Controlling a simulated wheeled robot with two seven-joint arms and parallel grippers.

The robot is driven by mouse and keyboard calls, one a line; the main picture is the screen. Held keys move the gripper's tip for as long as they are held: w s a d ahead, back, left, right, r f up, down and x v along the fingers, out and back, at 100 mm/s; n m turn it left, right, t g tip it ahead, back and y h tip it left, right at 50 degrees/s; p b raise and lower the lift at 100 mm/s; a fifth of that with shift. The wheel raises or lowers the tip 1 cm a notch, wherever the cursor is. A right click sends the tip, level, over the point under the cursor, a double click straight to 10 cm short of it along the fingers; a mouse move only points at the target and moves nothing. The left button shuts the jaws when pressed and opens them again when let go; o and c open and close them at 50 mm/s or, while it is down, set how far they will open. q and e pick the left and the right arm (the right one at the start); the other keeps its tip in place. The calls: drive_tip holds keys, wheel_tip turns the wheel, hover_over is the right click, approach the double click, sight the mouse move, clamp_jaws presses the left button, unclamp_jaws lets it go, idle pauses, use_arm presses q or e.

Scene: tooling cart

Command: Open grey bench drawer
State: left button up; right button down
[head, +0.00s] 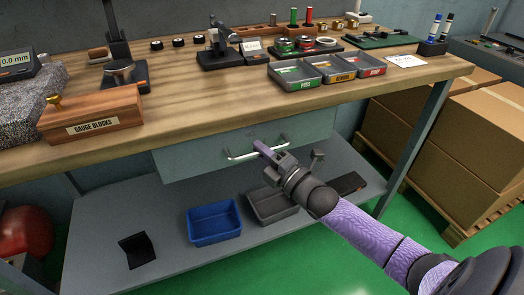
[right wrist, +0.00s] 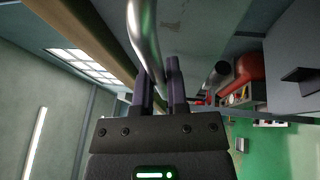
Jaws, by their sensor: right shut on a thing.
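The grey drawer (head: 205,152) hangs under the wooden bench top. Its front shows in the head view, and its top edge is hidden by the bench. I cannot tell whether it stands a little out. A silver bar handle (head: 242,156) runs across the drawer front. My left gripper is in neither view.
A lower shelf (head: 165,225) holds a blue bin (head: 214,222) and a grey bin (head: 272,205). The bench top (head: 215,95) carries gauge blocks, trays and tools. Cardboard boxes (head: 480,130) stand at the right. Green floor (head: 350,255) lies open in front.

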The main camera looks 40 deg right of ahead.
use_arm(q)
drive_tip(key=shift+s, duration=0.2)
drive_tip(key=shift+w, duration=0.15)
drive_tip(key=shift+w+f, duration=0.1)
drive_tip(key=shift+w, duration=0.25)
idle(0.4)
